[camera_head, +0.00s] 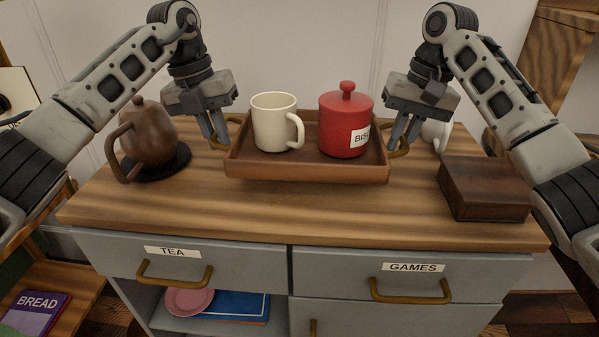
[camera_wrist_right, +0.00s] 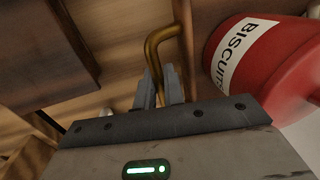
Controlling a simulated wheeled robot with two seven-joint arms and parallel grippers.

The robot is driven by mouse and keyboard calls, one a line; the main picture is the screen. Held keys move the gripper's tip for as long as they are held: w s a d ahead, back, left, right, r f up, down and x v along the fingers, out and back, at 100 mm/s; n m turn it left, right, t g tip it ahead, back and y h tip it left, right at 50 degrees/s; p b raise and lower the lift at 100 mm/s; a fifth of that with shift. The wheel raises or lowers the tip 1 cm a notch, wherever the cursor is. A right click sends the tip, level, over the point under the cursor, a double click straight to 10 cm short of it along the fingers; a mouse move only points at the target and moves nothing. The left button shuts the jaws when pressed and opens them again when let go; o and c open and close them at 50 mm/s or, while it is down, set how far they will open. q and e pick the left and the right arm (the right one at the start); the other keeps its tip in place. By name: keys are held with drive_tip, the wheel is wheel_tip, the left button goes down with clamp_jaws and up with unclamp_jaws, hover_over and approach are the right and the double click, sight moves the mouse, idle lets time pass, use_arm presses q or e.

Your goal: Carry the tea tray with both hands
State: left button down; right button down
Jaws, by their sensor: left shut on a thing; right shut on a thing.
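The brown wooden tea tray (camera_head: 305,172) is level over the middle of the wooden cabinet top; I cannot tell whether it touches the top. A cream mug (camera_head: 273,122) stands upright on its left half. A red lidded biscuit jar (camera_head: 343,120) stands upright on its right half, and shows in the right wrist view (camera_wrist_right: 285,65). My left gripper (camera_head: 219,141) is shut on the tray's left brass handle (camera_head: 233,121). My right gripper (camera_head: 401,142) is shut on the right brass handle (camera_head: 397,154); its fingertips meet the handle (camera_wrist_right: 166,36) in the right wrist view.
A brown teapot (camera_head: 149,135) stands on a dark round mat (camera_head: 178,165) at the left. A dark wooden box (camera_head: 484,188) lies at the right. A white object (camera_head: 437,132) is partly hidden behind my right gripper. The top's front strip is clear, above drawers labelled TEA (camera_head: 172,252) and GAMES (camera_head: 413,267).

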sight(393, 175)
use_arm(q)
drive_tip(key=shift+r, duration=0.15)
use_arm(e)
drive_tip(key=shift+r, duration=0.15)
